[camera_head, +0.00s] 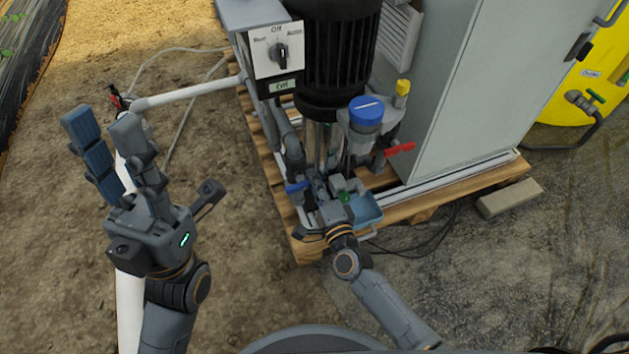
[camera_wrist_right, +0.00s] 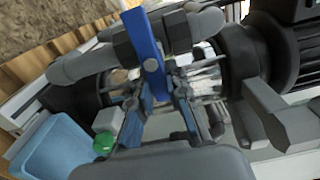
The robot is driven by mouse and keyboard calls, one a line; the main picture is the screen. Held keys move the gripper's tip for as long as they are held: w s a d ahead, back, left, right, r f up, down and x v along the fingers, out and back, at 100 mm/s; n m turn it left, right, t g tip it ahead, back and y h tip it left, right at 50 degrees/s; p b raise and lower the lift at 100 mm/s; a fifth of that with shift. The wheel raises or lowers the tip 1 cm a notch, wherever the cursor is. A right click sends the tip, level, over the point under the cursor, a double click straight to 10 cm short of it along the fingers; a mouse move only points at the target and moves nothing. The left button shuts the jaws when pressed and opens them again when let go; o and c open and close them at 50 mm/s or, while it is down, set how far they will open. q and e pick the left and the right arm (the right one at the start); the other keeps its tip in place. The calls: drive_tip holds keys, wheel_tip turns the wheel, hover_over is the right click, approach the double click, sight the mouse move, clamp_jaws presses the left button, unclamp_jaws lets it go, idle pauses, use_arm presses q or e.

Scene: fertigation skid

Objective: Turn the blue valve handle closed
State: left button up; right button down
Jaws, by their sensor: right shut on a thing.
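The blue valve handle (camera_head: 298,187) is a short flat lever low on the skid's grey pipework, at the front left of the pump. In the right wrist view the blue handle (camera_wrist_right: 147,48) runs from the top edge down to my fingers. My right gripper (camera_head: 316,188) is at the handle; in its wrist view the gripper (camera_wrist_right: 160,92) has its two fingers shut on the handle's lower end, one on each side. The fingers hide part of that end. My left gripper (camera_head: 148,168) is open and empty, raised over the ground at the left, away from the skid.
A red handle (camera_head: 400,149) and a blue-capped filter (camera_head: 366,112) stand right of the valve. A light blue tray (camera_head: 366,212) is close beside my right gripper. A grey cabinet (camera_head: 455,90) blocks the right side. A white pipe (camera_head: 190,92) crosses at left.

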drive_tip(key=shift+f, duration=0.1)
drive_tip(key=c, duration=1.3)
unclamp_jaws()
drive_tip(key=v, duration=1.2)
